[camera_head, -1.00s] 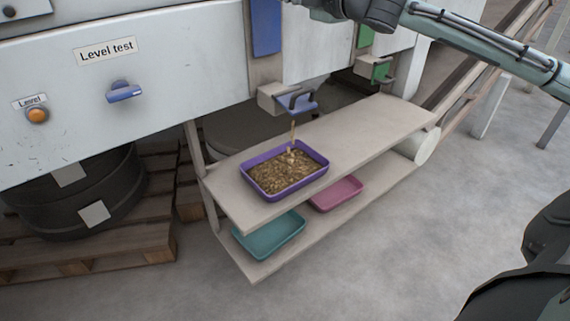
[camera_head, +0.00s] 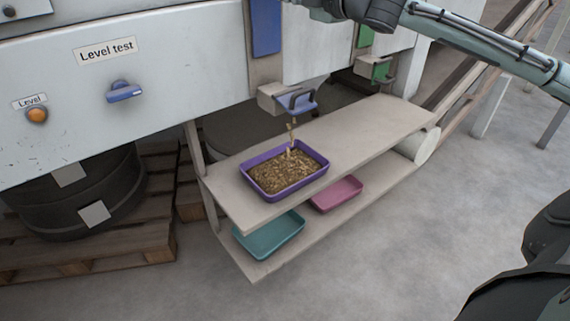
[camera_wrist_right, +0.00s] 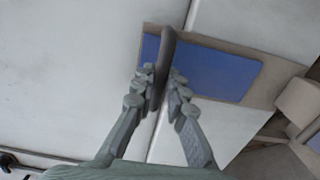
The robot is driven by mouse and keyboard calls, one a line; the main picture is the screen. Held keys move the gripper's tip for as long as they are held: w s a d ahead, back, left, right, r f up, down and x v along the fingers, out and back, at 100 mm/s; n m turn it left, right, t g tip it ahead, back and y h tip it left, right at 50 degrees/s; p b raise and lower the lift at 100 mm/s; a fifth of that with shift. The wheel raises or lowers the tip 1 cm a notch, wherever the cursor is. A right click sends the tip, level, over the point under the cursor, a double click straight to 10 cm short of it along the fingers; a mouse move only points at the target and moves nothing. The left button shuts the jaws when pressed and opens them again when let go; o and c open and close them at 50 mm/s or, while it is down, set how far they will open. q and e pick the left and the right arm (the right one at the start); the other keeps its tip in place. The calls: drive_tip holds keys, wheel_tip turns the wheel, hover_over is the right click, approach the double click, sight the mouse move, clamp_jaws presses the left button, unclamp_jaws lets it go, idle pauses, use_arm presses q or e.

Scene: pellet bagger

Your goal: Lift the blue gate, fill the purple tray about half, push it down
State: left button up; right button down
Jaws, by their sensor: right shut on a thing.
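The blue gate (camera_head: 265,27) is a blue plate on the white machine front, at the top of the head view. In the right wrist view the gate (camera_wrist_right: 215,72) carries a dark bar handle (camera_wrist_right: 164,55). My right gripper (camera_wrist_right: 166,80) is shut on that handle; its fingertips are outside the head view. The purple tray (camera_head: 262,158) stands on the upper shelf below the blue-lipped spout (camera_head: 299,103). Brown pellets (camera_head: 285,174) cover its floor, heaped under the falling stream (camera_head: 291,130), with the rim showing above them. My left gripper is not in view.
A teal tray (camera_head: 268,237) and a pink tray (camera_head: 336,194) sit on the lower shelf. A green gate and green spout (camera_head: 380,70) are to the right. The upper shelf (camera_head: 375,125) is bare right of the purple tray. A black drum stands on a pallet at left.

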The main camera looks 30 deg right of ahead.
wheel_tip(320, 180, down, 5)
drive_tip(key=b, duration=0.4)
drive_tip(key=c, duration=1.9)
unclamp_jaws()
drive_tip(key=shift+r, duration=0.2)
drive_tip(key=o, duration=0.5)
drive_tip(key=shift+o, duration=0.2)
drive_tip(key=s+b, duration=0.7)
drive_tip(key=b, duration=0.1)
drive_tip(key=shift+d+b, duration=0.25)
drive_tip(key=shift+b, duration=0.15)
